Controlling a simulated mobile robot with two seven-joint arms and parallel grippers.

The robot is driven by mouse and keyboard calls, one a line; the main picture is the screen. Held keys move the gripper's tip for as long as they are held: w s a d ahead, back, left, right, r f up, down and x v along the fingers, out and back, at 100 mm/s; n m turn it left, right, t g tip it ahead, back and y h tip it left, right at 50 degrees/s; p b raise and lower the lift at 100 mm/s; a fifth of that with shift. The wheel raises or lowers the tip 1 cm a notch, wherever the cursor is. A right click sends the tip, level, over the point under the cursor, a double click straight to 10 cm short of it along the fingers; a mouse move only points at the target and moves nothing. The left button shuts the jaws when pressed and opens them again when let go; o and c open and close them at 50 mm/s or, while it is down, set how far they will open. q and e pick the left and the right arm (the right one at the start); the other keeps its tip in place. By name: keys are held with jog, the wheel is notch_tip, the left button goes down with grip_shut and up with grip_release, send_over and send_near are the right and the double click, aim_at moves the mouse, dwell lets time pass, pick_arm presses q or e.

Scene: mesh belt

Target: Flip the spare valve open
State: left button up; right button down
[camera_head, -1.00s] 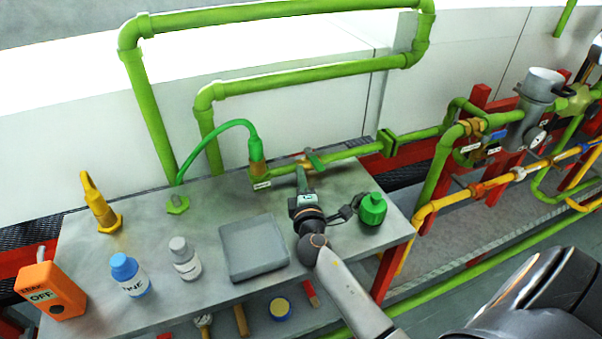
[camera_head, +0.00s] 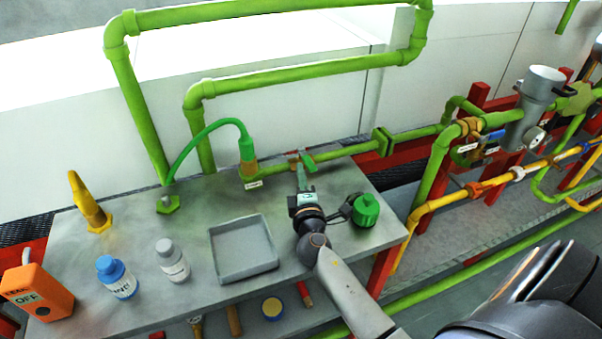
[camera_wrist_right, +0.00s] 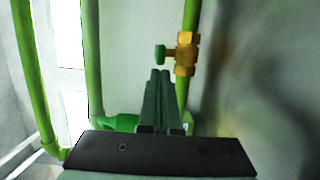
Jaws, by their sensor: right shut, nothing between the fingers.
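The spare valve has a brass body (camera_head: 294,161) on the green pipe behind the bench and a green lever (camera_head: 308,160) set across the pipe. In the right wrist view the brass body (camera_wrist_right: 186,53) is right of the fingertips, with the green handle (camera_wrist_right: 160,54) sticking out left. My right gripper (camera_head: 300,168) is shut and empty, pointing at the pipe just in front of the lever. In its wrist view the closed fingertips (camera_wrist_right: 160,74) appear just below the handle; whether they touch it I cannot tell. My left gripper is out of view.
A green hose (camera_head: 205,131) arches left of the valve. More pipes run right.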

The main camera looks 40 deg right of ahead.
jog(key=shift+s+d+n+t+y, duration=0.3)
jog(key=shift+d+n+t+y, duration=0.1)
jog(key=shift+d+n+y, duration=0.4)
jog(key=shift+s+d, duration=0.2)
jog(key=shift+d, duration=0.1)
